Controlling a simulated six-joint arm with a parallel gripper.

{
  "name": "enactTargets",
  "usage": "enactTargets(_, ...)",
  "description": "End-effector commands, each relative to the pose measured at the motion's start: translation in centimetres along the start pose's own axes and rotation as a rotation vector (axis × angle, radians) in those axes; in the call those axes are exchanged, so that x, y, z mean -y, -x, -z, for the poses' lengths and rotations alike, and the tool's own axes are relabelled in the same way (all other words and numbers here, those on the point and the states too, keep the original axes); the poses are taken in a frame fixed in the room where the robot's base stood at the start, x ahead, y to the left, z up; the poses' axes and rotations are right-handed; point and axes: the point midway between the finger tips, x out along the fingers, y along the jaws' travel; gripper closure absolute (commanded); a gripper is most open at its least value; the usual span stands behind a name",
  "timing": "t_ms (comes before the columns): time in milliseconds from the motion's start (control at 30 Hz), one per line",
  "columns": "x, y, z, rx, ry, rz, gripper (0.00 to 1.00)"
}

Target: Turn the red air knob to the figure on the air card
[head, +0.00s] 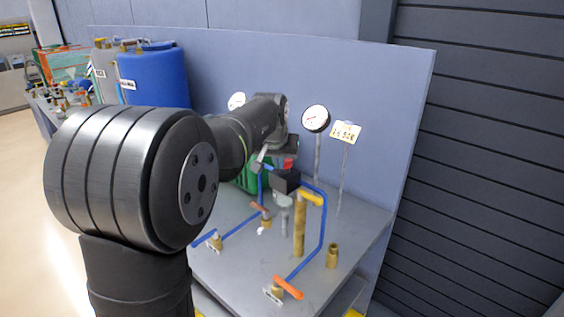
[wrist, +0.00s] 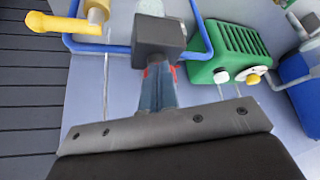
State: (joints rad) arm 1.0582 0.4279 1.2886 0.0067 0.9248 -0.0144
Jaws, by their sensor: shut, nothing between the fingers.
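My gripper (head: 285,181) points down over the work table, above a grey fitting (head: 284,202), in the head view.
Blue pipes (head: 322,235) with brass fittings and orange handles (head: 288,287) stand around my gripper. A yellow handle (head: 312,199) tops a brass post close to its right. A green unit (wrist: 228,52) is nearby. A blue drum (head: 152,75) stands behind left.

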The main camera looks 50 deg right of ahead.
Motion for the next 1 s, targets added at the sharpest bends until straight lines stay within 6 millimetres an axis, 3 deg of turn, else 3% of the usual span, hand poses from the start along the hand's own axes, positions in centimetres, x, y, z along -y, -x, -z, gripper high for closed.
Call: enactTargets(1000,0.96,0.31,-0.41,0.0,-0.001,0.0,1.0)
